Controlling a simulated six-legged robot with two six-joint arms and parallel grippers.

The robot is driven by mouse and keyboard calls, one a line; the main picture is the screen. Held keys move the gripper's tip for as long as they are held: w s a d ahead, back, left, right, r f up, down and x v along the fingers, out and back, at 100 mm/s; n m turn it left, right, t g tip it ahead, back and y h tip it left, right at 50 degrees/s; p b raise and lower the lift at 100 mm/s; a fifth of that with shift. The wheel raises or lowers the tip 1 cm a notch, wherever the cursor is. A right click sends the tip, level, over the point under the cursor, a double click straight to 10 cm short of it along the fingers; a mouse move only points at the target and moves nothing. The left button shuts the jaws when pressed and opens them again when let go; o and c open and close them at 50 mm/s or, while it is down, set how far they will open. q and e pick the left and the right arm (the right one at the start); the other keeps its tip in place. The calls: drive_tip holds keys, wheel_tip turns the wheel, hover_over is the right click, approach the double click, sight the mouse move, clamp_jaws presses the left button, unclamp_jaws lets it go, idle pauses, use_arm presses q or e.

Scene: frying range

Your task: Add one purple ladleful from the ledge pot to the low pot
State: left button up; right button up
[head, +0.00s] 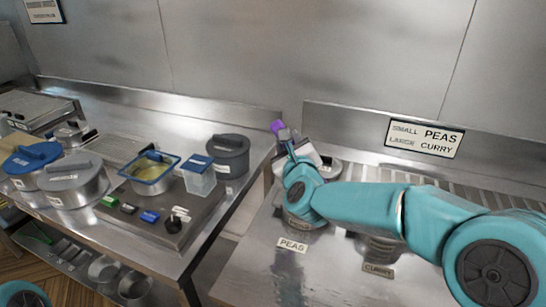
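My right arm reaches in from the right, and its gripper (287,141) is over the back left of the right-hand counter. A small purple piece (277,126) shows right at the gripper's end; it may be the end of the purple ladle. The fingers are too small and covered to tell whether they grip it. A metal pot rim (330,167) shows just behind my wrist, mostly hidden by it. Another metal vessel (383,249) is partly hidden below my forearm, behind the CURRY label. The ladle's bowl is not visible. My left gripper is out of view.
Labels read PEAS (292,245) and CURRY (378,269); a wall sign (424,137) reads small peas, large curry. The left counter holds a blue-rimmed pan (151,187), a clear container (200,183) and lidded pots (229,156). A gap separates the counters. The right counter's front is clear.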

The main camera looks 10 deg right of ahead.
drive_tip(key=s+d+r+m+b, duration=0.1)
drive_tip(key=d+m+b, duration=0.5)
drive_tip(key=b, duration=0.4)
drive_tip(key=shift+s+d+r+t, duration=0.2)
drive_tip(key=shift+d+t, duration=0.1)
drive_tip(key=shift+d, duration=0.2)
drive_tip(key=shift+r, duration=0.1)
wheel_tip(320, 180, up, 9)
drive_tip(key=p, duration=0.6)
drive_tip(key=shift+p, duration=0.4)
